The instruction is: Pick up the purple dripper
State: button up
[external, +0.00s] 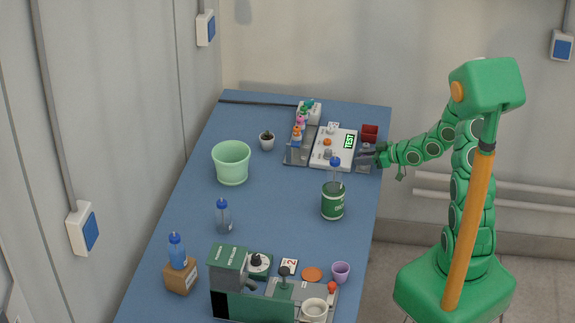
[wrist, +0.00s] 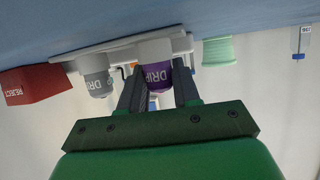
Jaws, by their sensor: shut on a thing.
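The purple dripper (wrist: 155,76), with a white body and a purple band lettered "DRIP", is between my gripper's fingers (wrist: 157,90) in the wrist view, which looks upside down. The fingers are shut on its sides. In the external view my gripper (external: 371,155) reaches in from the right over the table's far right part, beside the white tester board. I cannot make out the purple dripper there, and cannot tell whether it touches its support. A grey dripper (wrist: 95,76) stands close beside it in the wrist view.
A red reject bin (wrist: 35,84) is near the grey dripper. The white tester board (external: 333,149) and a rack of small bottles (external: 297,150) lie left of my gripper. A green can (external: 333,202) stands nearer, and a pale green pot (external: 231,165) farther left. The blue table's (external: 270,212) middle is clear.

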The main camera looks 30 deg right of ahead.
jog(key=shift+r, duration=0.1)
jog(key=shift+r, duration=4.9)
